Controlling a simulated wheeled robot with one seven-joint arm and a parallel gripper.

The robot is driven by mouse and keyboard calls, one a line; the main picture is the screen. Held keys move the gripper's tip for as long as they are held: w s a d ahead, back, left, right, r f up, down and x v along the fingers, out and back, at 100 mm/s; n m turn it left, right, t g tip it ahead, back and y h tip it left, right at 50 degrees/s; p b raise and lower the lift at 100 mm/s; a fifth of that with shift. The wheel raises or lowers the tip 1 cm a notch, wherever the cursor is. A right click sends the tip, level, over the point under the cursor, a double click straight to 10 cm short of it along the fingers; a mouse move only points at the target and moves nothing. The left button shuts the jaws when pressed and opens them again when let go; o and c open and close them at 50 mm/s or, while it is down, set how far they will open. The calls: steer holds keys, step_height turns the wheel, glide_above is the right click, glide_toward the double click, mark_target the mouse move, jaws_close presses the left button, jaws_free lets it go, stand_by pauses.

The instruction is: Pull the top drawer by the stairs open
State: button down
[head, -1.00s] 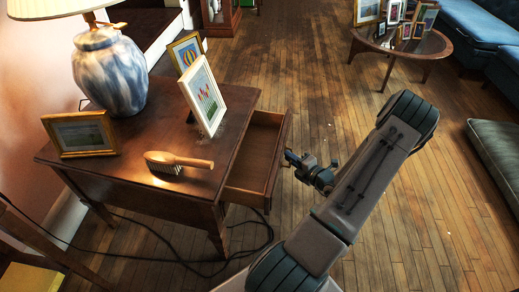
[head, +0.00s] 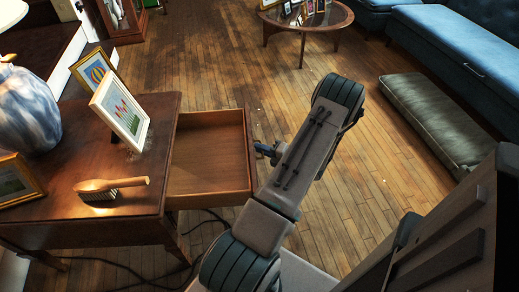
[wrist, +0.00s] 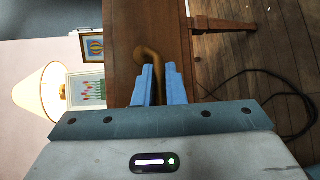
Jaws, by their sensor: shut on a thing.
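The wooden side table's drawer (head: 210,165) is pulled well out and looks empty inside in the head view. Its front panel also shows in the wrist view (wrist: 122,40). A curved brown handle (wrist: 149,57) sticks out from that panel. My gripper (wrist: 160,82) has its blue fingers shut on the handle, hiding part of it. In the head view my gripper (head: 266,150) is at the right side of the drawer front, partly hidden by my arm.
On the side table (head: 150,190) are a wooden brush (head: 112,187), picture frames (head: 120,112) and a blue-white lamp (head: 25,112). A dark cushion (head: 440,120) lies on the floor at right. A round table (head: 305,22) stands at the back. Floor between is clear.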

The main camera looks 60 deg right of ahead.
steer(key=c, duration=1.8)
jaws_free()
steer(key=s, duration=0.4)
steer(key=s+r+p, duration=0.1)
steer(key=s, duration=0.4)
steer(key=s+r+p, duration=0.1)
steer(key=s, duration=0.3)
steer(key=shift+s+d, duration=0.1)
steer(key=shift+s, duration=0.15)
